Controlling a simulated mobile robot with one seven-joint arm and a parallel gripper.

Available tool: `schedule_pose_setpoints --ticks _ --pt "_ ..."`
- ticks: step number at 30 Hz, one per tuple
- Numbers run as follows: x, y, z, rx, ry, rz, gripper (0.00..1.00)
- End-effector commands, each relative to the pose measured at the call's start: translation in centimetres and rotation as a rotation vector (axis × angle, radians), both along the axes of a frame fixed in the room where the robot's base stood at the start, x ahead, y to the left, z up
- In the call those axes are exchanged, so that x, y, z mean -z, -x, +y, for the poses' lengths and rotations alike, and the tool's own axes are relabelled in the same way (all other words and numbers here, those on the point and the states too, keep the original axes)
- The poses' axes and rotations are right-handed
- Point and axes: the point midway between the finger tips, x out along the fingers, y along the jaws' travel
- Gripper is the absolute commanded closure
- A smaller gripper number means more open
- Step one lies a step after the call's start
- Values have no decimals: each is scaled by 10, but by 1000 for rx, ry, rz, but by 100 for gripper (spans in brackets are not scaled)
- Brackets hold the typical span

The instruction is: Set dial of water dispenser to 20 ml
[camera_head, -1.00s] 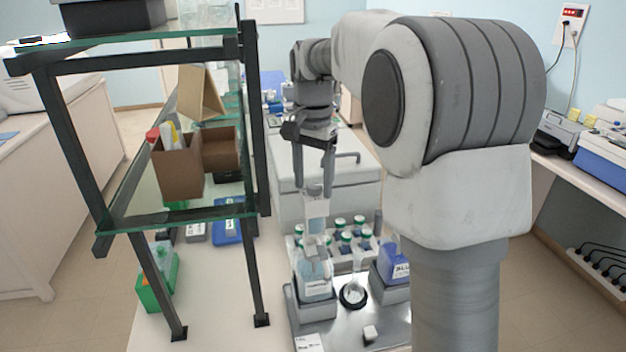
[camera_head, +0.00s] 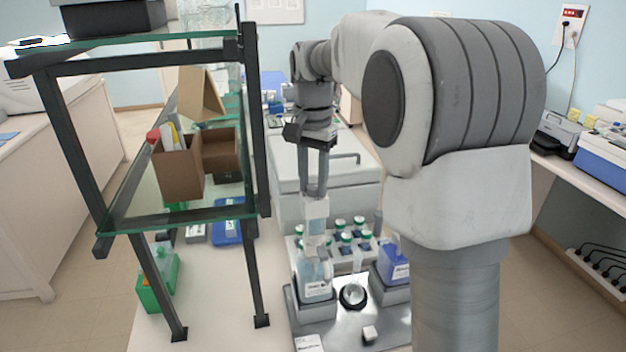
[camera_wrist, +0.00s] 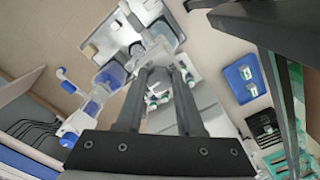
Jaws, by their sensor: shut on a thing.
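The water dispenser (camera_head: 314,284) is a clear bottle with a label, with a pale upright pump head (camera_head: 317,212) on top. It stands in a grey holder on the metal tray. My gripper (camera_head: 314,195) points down over the dispenser, its two dark fingers shut on the top of the pump head. In the wrist view my gripper (camera_wrist: 160,72) shows its fingers close together at the tips around a grey part. The dial's marks are too small to read.
A blue-labelled bottle (camera_head: 394,266) stands to the right, with a small flask (camera_head: 353,294) between. Several green-capped bottles (camera_head: 345,240) are behind. A glass shelf rack (camera_head: 180,222) with dark posts stands close on the left.

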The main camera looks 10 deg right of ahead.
Motion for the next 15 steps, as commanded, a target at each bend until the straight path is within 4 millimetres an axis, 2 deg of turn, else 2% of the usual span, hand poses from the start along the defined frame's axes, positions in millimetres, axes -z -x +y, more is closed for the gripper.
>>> schedule_pose_setpoints --ticks 8,15 --pt "-2 1 -1 -174 -1 1 100" --pt "-2 1 -2 -397 -1 1 100"
